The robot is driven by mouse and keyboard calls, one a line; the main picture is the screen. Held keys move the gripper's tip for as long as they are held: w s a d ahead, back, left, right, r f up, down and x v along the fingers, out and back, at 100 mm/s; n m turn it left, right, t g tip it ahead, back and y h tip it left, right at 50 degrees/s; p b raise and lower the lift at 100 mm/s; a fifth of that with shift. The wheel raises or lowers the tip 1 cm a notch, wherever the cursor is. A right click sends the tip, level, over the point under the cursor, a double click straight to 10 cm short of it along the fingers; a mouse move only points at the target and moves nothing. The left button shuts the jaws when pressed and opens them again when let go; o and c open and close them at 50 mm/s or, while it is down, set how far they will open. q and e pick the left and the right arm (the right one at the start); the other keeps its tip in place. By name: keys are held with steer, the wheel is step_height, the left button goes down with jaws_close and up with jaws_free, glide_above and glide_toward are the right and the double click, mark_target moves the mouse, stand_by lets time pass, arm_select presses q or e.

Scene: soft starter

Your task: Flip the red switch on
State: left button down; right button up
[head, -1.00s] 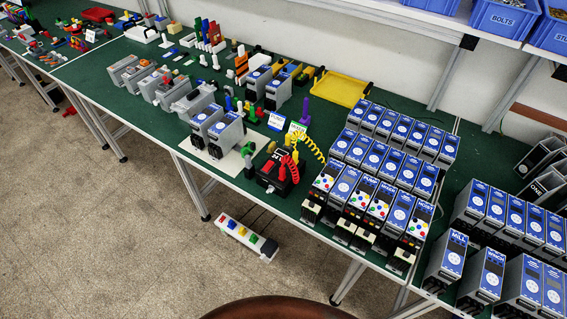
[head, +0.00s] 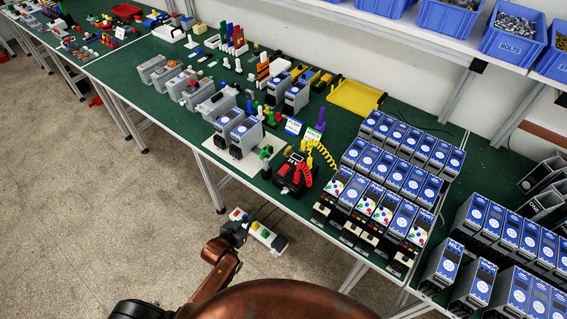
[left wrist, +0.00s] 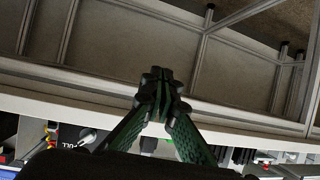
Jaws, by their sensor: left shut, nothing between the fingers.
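My right gripper is not in view.
The green table (head: 180,130) runs above the strip, with metal legs (head: 208,183) nearby. A black box (head: 293,178) with red parts and coiled cords stands near its front edge. Blue-faced units (head: 362,205) crowd the right. The floor at left is clear.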

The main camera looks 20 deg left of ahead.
arm_select(q)
steer(key=w+d+r+t+h+p, duration=0.1)
steer(key=w+d+r, duration=0.1)
steer(key=r, duration=1)
steer(key=w+d+r+m+t+h, duration=0.1)
steer(key=d+r, duration=0.3)
steer(key=r, duration=0.7)
steer(key=shift+w+r+m+t+h+p, duration=0.3)
steer(key=shift+w+r+t+h+p, duration=0.25)
steer(key=shift+t, duration=0.25)
steer(key=shift+f, duration=0.15)
glide_above(285, 171)
steer(key=s, duration=0.1)
steer(key=shift+a+f, duration=0.25)
steer(key=f, duration=0.1)
steer(key=w+f, duration=0.1)
steer(key=f, duration=0.1)
steer(key=shift+d+f, duration=0.1)
steer(key=shift+d, duration=0.1)
steer(key=shift+w+f, duration=0.1)
steer(key=shift+f, duration=0.4)
